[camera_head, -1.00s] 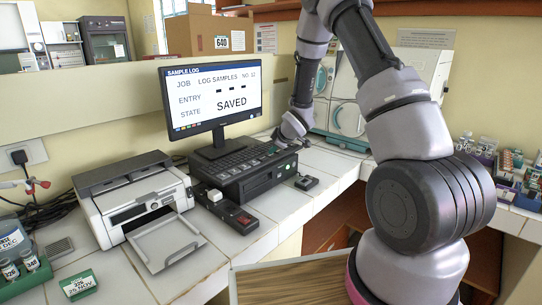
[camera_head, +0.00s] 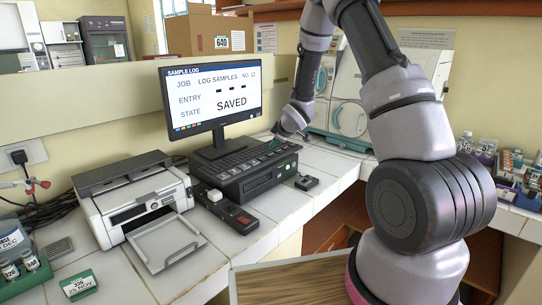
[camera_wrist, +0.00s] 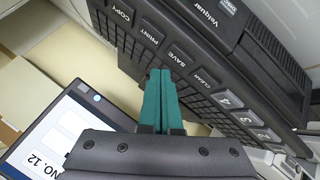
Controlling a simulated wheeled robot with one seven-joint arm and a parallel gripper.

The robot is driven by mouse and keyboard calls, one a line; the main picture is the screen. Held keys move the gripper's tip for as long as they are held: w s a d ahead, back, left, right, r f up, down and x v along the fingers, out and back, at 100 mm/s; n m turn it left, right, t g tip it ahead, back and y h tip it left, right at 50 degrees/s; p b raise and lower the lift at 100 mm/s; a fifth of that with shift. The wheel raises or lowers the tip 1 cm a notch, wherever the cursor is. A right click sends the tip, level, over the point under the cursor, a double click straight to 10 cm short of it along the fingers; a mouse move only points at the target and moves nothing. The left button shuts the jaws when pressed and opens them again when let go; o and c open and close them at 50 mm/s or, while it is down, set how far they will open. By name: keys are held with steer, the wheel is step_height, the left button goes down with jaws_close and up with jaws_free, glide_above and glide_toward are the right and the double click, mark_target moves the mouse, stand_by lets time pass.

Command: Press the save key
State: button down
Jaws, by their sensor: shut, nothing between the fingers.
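The save key (camera_wrist: 177,60) is one of a row of large dark keys, labelled COPY, PRINT, SAVE and CLEAR, on the black keyboard unit (camera_head: 250,178). My gripper (camera_wrist: 160,73) is shut and empty, its two green fingers together. In the wrist view its tips are right beside the save key; whether they touch it I cannot tell. In the head view my gripper (camera_head: 275,142) is at the far right end of the keyboard. The monitor (camera_head: 212,95) reads SAMPLE LOG, LOG SAMPLES NO. 12, with STATE showing SAVED.
A white printer (camera_head: 137,200) stands left of the keyboard. A dark block with a white button (camera_head: 222,205) lies in front of the keyboard, and a small black device (camera_head: 306,182) to its right. White tiled counter is bare around them. Racks of vials (camera_head: 515,170) stand far right.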

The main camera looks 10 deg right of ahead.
mark_target(274, 155)
steer(key=shift+r, duration=2.15)
steer(key=shift+d+r, duration=0.15)
steer(key=shift+r, duration=0.2)
steer(key=s+d+r+m+h, duration=0.1)
steer(key=s+d+r+m, duration=0.4)
steer(key=r, duration=0.4)
steer(key=s+d+r+m+h, duration=0.2)
steer(key=s+r+m, duration=0.1)
steer(key=s+r, duration=0.55)
steer(key=s+a+r+m+g+y, duration=0.1)
steer(key=s+r+m, duration=0.3)
steer(key=s, duration=0.9)
steer(key=s+a+r+m+y, duration=0.1)
steer(key=s+r+m, duration=0.2)
steer(key=s, duration=0.9)
steer(key=shift+s+r+m+g, duration=0.35)
steer(key=shift+s+m+g, duration=0.05)
steer(key=shift+m, duration=0.5)
